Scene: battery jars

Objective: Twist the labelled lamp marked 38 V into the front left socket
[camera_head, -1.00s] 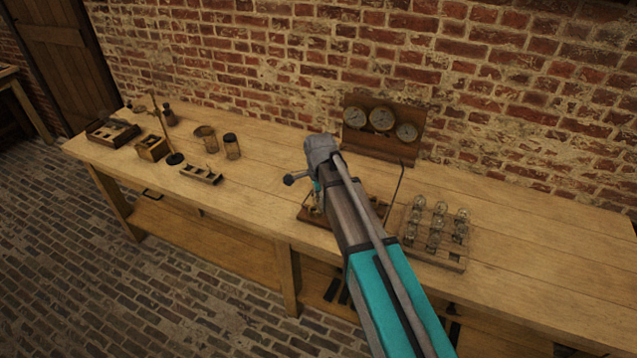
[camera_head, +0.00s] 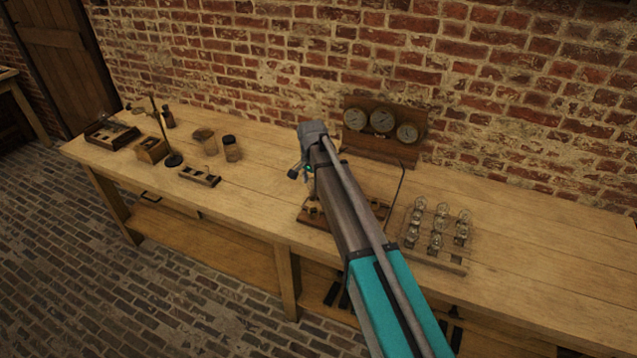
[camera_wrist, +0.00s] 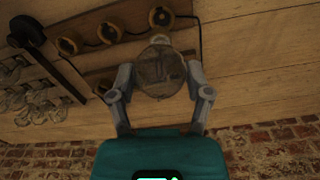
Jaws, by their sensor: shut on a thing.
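My gripper (camera_wrist: 160,78) is shut on a round glass lamp (camera_wrist: 160,70) in the wrist view. Its cap end points toward a brass socket (camera_wrist: 160,17) on a dark wooden board. I cannot tell whether the cap touches the socket, and no marking is readable on the lamp. More brass sockets (camera_wrist: 108,33) (camera_wrist: 68,45) stand along the board. In the head view the socket board (camera_head: 313,214) is largely hidden behind my arm, and so are the fingers and the held lamp.
A rack of several glass lamps (camera_head: 458,259) stands right of the board. A dial panel (camera_head: 380,148) stands behind, by the brick wall. A thin dark upright lever (camera_head: 397,190) rises near the board. Jars (camera_head: 231,149), small boxes and a stand are at left. Bench between is clear.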

